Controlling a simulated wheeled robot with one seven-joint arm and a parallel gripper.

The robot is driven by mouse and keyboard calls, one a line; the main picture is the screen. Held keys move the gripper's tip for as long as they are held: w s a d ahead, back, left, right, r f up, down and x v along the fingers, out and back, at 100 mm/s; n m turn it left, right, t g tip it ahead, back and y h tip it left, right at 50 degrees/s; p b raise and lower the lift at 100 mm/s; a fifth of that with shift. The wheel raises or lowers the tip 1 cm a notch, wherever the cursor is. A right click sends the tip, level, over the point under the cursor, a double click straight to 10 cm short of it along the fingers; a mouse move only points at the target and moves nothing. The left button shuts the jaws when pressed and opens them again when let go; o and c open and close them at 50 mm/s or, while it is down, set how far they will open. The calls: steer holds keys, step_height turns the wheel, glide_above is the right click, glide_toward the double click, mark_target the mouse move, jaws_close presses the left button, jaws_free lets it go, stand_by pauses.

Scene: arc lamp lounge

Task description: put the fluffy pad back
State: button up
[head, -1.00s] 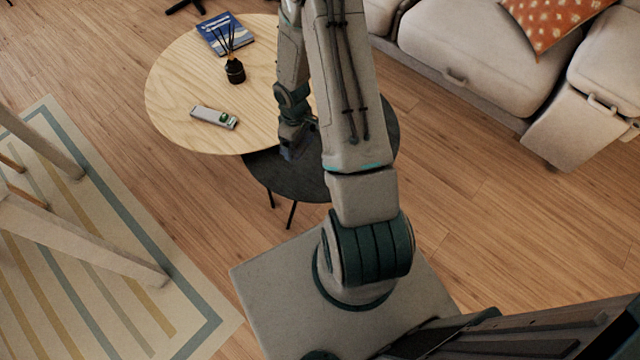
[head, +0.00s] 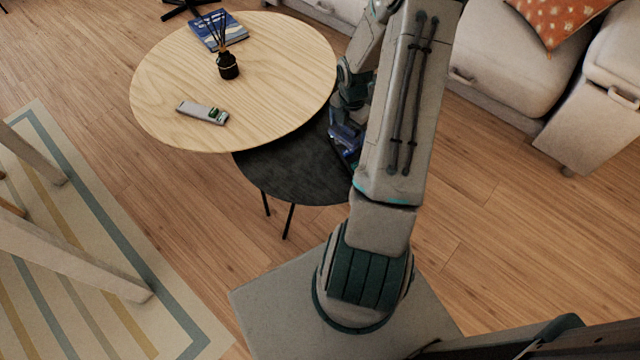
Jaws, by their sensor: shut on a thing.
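My gripper (head: 346,142) is at the right edge of the two round tables, over or just beside the low black table, partly hidden behind my forearm. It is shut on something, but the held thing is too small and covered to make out. I cannot pick out the fluffy pad with certainty in the head view. The black round table (head: 285,170) has a bare visible top, partly under the wooden one. The wooden round table (head: 270,110) stands higher, behind and to the left.
A beige sofa (head: 500,75) stands at the back right. A striped rug (head: 95,270) with pale wooden legs lies left.

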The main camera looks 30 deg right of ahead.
steer(key=shift+s+d+f, duration=0.1)
steer(key=shift+d+f, duration=0.05)
steer(key=shift+s+a+f+n+b, duration=0.1)
steer(key=shift+a+f+n+b, duration=0.1)
steer(key=shift+n+b, duration=0.1)
steer(key=b, duration=0.4)
glide_above(320, 180)
step_height(320, 180, down, 6)
steer(key=shift+d+f, duration=0.15)
steer(key=shift+f, duration=0.05)
steer(key=shift+f+b, duration=0.85)
steer(key=shift+f, duration=1.15)
steer(key=shift+f, duration=0.2)
steer(key=o, duration=0.8)
steer(key=shift+c, duration=0.2)
steer(key=shift+r, duration=0.15)
